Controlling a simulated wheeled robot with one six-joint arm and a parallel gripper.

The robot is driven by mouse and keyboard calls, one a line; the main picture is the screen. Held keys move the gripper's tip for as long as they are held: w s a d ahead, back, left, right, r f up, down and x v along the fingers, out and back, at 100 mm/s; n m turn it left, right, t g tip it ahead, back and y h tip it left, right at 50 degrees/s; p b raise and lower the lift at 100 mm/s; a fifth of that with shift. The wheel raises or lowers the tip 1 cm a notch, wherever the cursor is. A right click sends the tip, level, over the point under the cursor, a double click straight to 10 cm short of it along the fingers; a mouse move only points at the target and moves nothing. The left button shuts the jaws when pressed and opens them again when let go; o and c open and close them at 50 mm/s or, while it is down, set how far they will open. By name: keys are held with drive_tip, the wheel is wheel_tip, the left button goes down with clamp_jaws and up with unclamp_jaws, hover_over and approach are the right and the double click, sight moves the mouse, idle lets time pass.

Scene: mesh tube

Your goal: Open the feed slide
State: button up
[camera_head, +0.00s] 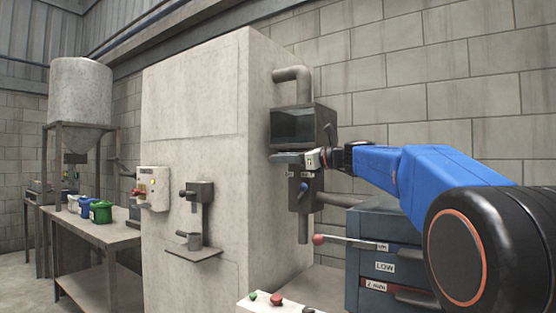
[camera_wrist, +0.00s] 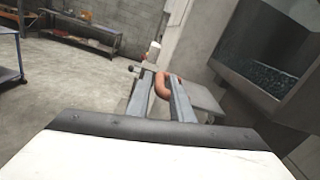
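The feed slide appears to be a flat grey plate (camera_wrist: 205,98) under the dark-windowed box. It carries an orange-brown loop handle (camera_wrist: 161,86). My gripper (camera_wrist: 160,80) has its two fingers on either side of one bar of the loop, and the bar fills the narrow gap between them. The loop curves over past the right finger. In the head view, my gripper (camera_head: 312,158) is at the lower edge of the windowed box (camera_head: 303,123); the handle is hidden there. The plate shows only partly, so I cannot tell how far it sticks out.
Below the box is a grey unit with a blue knob (camera_head: 303,187). A dark cabinet (camera_head: 368,238) with a red-knobbed lever (camera_head: 319,239) stands under my arm. A concrete block (camera_head: 192,110) stands left. Open floor (camera_wrist: 60,95) shows in the wrist view.

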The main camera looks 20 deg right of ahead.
drive_tip(key=v, duration=1.5)
drive_tip(key=shift+s+d, duration=0.1)
drive_tip(key=shift+s, duration=0.1)
drive_tip(key=s+a+f+n+g+h, duration=0.1)
drive_tip(key=s+a+f+n+g, duration=0.15)
drive_tip(key=s+a+f, duration=0.4)
drive_tip(key=s+a+f+n+g+h, duration=0.15)
drive_tip(key=a+f+n, duration=0.25)
drive_tip(key=f, duration=0.6)
drive_tip(key=s+a+f+n+g+h, duration=0.1)
drive_tip(key=s+a+f+n+g, duration=0.1)
drive_tip(key=s+a+f+n, duration=0.45)
drive_tip(key=s+d+f+n+g+h, duration=0.1)
drive_tip(key=s+f+n, duration=0.3)
drive_tip(key=f, duration=0.5)
drive_tip(key=s+d+f+n+g+h, duration=0.1)
drive_tip(key=s+f+n+h, duration=0.2)
drive_tip(key=s+f+n, duration=0.2)
drive_tip(key=s+d+f+n+g+h, duration=0.1)
drive_tip(key=s+d+f+n+h, duration=0.1)
drive_tip(key=s+f, duration=0.6)
wheel_tip(320, 180, down, 5)
drive_tip(key=n+h, duration=0.1)
drive_tip(key=n, duration=0.1)
drive_tip(key=shift+s+f+n+g, duration=0.2)
drive_tip(key=shift+s+n+g, duration=0.1)
drive_tip(key=shift+g, duration=0.1)
